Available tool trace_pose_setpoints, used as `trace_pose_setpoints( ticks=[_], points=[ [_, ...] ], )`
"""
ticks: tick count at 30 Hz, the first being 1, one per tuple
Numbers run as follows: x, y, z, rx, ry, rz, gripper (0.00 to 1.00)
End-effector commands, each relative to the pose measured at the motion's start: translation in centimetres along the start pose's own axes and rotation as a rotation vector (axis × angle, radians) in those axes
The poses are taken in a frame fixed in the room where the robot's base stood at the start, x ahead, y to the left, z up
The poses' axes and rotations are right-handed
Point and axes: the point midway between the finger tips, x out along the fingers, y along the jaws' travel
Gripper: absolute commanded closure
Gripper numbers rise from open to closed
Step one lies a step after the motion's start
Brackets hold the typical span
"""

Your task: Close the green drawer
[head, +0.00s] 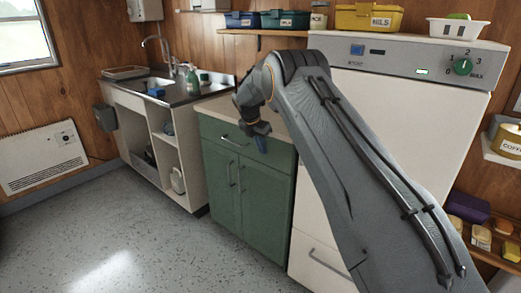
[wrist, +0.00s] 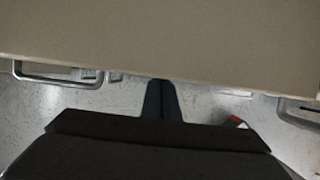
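The green drawer (head: 212,128) is the top front of the green cabinet (head: 262,198), below a beige worktop (head: 215,105). It looks flush with the cabinet, though my gripper covers part of its right side. Its metal bar handle (head: 233,142) shows left of my gripper. My gripper (head: 261,143) points down in front of the drawer's right half; I cannot tell whether it touches. In the wrist view, my gripper's fingers (wrist: 161,98) are together and empty, close to the worktop edge (wrist: 160,60). A bar handle (wrist: 60,76) shows at the left there.
A white unit with a green knob (head: 463,66) stands right of the cabinet, behind my arm. A sink unit (head: 165,125) with open shelves stands to the left. The floor (head: 130,225) in front is clear.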

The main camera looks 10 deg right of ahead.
Motion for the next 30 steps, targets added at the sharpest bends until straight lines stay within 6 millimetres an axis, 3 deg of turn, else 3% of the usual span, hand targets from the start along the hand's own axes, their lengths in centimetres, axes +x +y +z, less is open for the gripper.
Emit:
trace_pose_setpoints(
  ticks=[1,5,13,21,30],
  points=[
    [0.1,-0.3,1.0,0.006,-0.012,0.002,1.00],
    [-0.1,-0.3,0.7,0.006,-0.012,0.002,1.00],
    [-1.7,0.3,-3.0,0.002,-0.005,-0.001,1.00],
    [-7.7,0.8,-3.4,-0.002,-0.004,0.004,1.00],
    [-11.1,0.6,-3.5,0.001,-0.001,0.001,1.00]
  ],
)
